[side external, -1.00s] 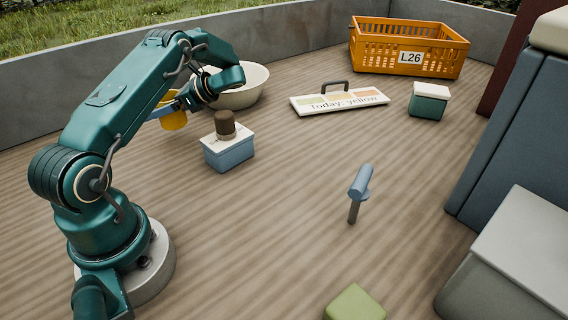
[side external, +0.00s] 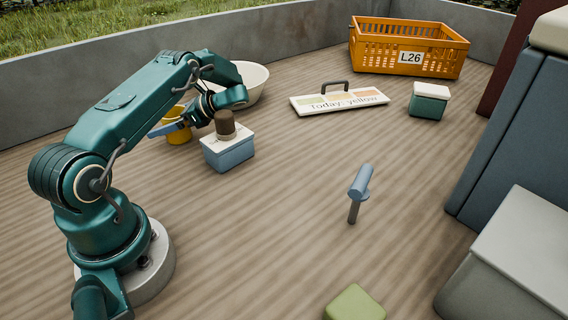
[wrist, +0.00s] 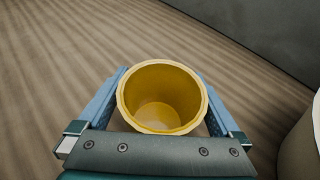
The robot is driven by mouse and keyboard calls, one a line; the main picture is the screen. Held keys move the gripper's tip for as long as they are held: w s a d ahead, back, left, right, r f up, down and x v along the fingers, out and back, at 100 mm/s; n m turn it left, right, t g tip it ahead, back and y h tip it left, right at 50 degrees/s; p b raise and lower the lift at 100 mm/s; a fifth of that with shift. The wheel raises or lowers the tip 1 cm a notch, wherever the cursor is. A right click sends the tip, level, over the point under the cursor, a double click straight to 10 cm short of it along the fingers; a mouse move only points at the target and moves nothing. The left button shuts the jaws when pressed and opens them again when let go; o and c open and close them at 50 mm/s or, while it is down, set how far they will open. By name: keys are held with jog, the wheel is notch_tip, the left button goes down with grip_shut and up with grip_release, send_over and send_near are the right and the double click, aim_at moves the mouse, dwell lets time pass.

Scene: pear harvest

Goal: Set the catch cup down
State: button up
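The catch cup (side external: 179,136) is a yellow, round, open cup with a pale rim. It is upright and low, at or just above the wooden floor, left of the blue box. In the wrist view the cup (wrist: 162,85) fills the middle and looks empty inside. My gripper (side external: 172,127) has its blue fingers on both sides of the cup and looks shut on it. Part of the cup is hidden behind the fingers in the side view, so I cannot tell whether its base touches the floor.
A blue box with a white lid (side external: 229,154) and a brown knob (side external: 225,124) stands close right of the cup. A cream bowl (side external: 252,85) is behind my wrist. A grey wall (side external: 60,92) runs along the back. A sign (side external: 340,101) and an orange crate (side external: 385,62) are farther right.

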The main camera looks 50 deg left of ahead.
jog(key=shift+r, duration=0.15)
jog(key=v, duration=0.7)
jog(key=shift+w+d, duration=0.2)
jog(key=shift+s+a+r, duration=0.1)
jog(key=shift+r, duration=0.25)
jog(key=d+r+n+t+h, duration=0.3)
jog(key=d+r+t, duration=0.4)
jog(key=d+r, duration=0.45)
jog(key=s+d+n+t+h, duration=0.3)
jog(key=s+d+t, duration=0.1)
jog(key=d, duration=0.5)
jog(key=s+d+f+n+t+h, duration=0.1)
jog(key=s+d+n+t+h, duration=0.1)
jog(key=d, duration=0.8)
jog(key=shift+s+d+n+t+h, duration=0.2)
jog(key=shift+s+n+t+h, duration=0.3)
jog(key=shift+s+t, duration=0.5)
